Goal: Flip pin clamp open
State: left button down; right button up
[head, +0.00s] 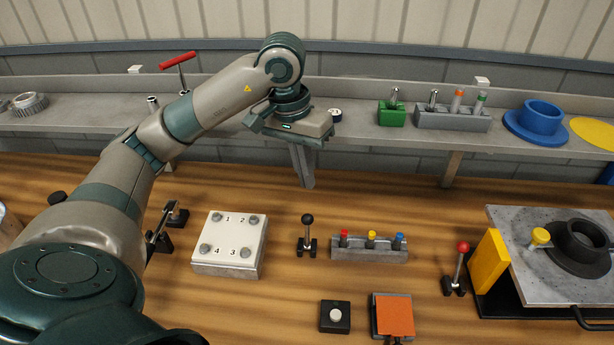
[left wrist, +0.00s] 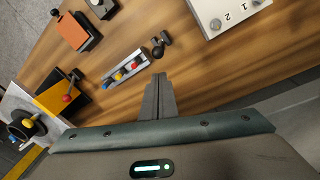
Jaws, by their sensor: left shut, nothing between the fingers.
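A small clamp with a black ball-knobbed lever (head: 307,232) stands on the wooden table, its lever roughly upright. It sits just left of a grey block (head: 369,254) holding red, yellow and blue pins. In the left wrist view, the black-knobbed clamp (left wrist: 160,46) and the pin block (left wrist: 126,72) lie beyond my fingertips. My left gripper (head: 305,180) is shut and empty, pointing down above the table's back part, behind the clamp and apart from it. Its closed fingers also show in the left wrist view (left wrist: 158,90). My right gripper is in neither view.
A red-knobbed lever clamp (head: 459,266) stands beside a yellow block (head: 489,262) and a grey plate fixture at right. A numbered white plate (head: 232,262) lies left. A black button box (head: 334,317) and an orange pad (head: 395,315) are in front. A shelf (head: 350,118) runs behind.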

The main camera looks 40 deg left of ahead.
pick_arm(q)
jog(key=p, duration=0.3)
send_over(307, 232)
jog(key=w+a, duration=0.1)
jog(key=w, duration=0.2)
notch_tip(307, 232, down, 7)
jog(key=shift+f, duration=0.9)
